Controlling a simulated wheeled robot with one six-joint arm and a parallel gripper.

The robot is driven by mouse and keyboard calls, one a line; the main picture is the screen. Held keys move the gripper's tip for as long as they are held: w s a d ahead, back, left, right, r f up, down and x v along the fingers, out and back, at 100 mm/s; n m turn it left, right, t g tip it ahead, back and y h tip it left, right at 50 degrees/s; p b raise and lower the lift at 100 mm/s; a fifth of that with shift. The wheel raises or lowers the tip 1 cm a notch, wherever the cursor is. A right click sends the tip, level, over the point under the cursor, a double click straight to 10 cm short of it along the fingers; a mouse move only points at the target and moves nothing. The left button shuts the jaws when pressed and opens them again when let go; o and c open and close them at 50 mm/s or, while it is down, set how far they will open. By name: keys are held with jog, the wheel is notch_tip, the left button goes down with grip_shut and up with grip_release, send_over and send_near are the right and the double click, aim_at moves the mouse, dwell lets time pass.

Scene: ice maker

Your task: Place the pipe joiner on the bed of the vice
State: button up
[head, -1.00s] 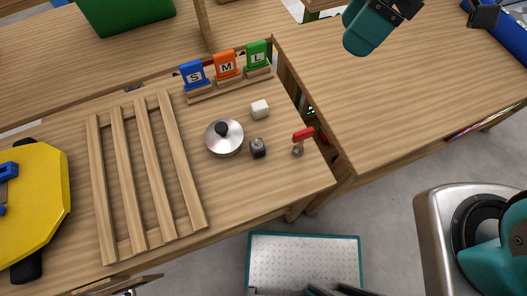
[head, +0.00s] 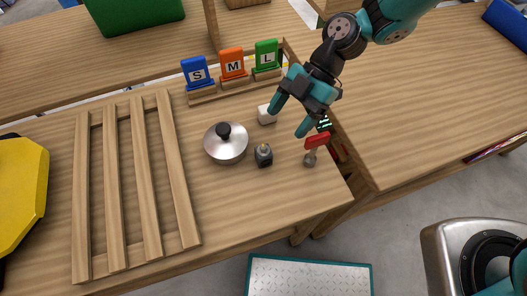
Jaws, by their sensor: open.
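My gripper (head: 289,120) is open and empty, pointing down over the right part of the wooden table. A small dark fitting (head: 263,155) stands in front and left of the gripper. A red-handled metal piece (head: 313,150) stands near the table's right edge, below the right finger. I cannot tell for sure which small piece is the pipe joiner. No vice is clearly visible; only part of a yellow board (head: 20,190) shows at the left edge.
A silver lid with a black knob (head: 226,145) lies left of the small pieces. A slatted wooden rack (head: 146,180) fills the table's left side. Blue, orange and green S, M, L signs (head: 232,64) stand behind. A gap separates the right-hand table (head: 430,110).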

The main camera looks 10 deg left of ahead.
aim_at(265, 147)
jog(key=p+x, duration=0.1)
jog(key=x, duration=0.3)
jog(key=p+x, duration=0.1)
jog(key=x, duration=0.3)
jog(key=shift+w+a+r, duration=0.1)
jog(key=shift+a, duration=0.2)
jog(key=c, duration=1.2)
